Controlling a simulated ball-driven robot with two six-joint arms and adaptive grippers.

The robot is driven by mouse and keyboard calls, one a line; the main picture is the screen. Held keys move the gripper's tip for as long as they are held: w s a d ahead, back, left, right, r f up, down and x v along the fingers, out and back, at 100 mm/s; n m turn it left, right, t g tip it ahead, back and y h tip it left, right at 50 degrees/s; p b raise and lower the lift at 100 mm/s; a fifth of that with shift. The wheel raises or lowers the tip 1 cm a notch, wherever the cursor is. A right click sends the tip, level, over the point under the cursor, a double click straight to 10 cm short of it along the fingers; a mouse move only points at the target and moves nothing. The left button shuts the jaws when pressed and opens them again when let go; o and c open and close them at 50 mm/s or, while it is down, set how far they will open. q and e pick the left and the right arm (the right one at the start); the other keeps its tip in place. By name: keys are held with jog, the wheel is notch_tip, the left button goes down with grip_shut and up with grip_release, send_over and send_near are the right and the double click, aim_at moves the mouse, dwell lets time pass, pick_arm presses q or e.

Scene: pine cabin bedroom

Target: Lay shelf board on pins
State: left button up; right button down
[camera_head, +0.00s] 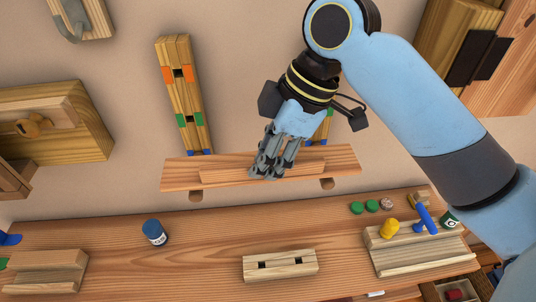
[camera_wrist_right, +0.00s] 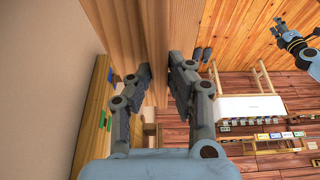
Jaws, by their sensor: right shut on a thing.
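The shelf board (camera_head: 345,160) is a long pine plank with a raised strip along its middle. It lies across the lower ends of two wooden uprights, the left one (camera_head: 178,55) and the right one (camera_head: 325,127), with orange, green and blue marks. My right gripper (camera_head: 267,170) is shut on the strip; the wrist view shows its fingers (camera_wrist_right: 160,88) against the wood (camera_wrist_right: 120,30). I cannot tell whether the board rests on pins. My left gripper (camera_wrist_right: 284,30) appears small and far off in the wrist view.
Below is a wooden bench (camera_head: 205,262) with a blue-lidded jar (camera_head: 154,232), a slotted block (camera_head: 280,266), green discs (camera_head: 357,208) and a grooved block (camera_head: 415,255) bearing yellow and blue items. A wooden lock box (camera_head: 85,125) is on the left wall.

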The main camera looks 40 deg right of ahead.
jog(key=shift+w+d+p, duration=0.15)
jog(key=shift+w+d, duration=0.25)
jog(key=shift+w, duration=0.3)
jog(key=shift+w+d+p, duration=0.15)
jog(key=shift+w+d, duration=0.25)
jog(key=shift+w, duration=0.25)
jog(key=shift+w+d, duration=0.1)
jog(key=shift+w, duration=0.05)
jog(key=shift+f+b, duration=0.35)
jog(key=shift+f, duration=0.5)
jog(key=shift+p, duration=0.4)
jog(key=shift+f, duration=0.1)
jog(key=c, duration=1.2)
grip_release()
jog(key=shift+o, duration=0.2)
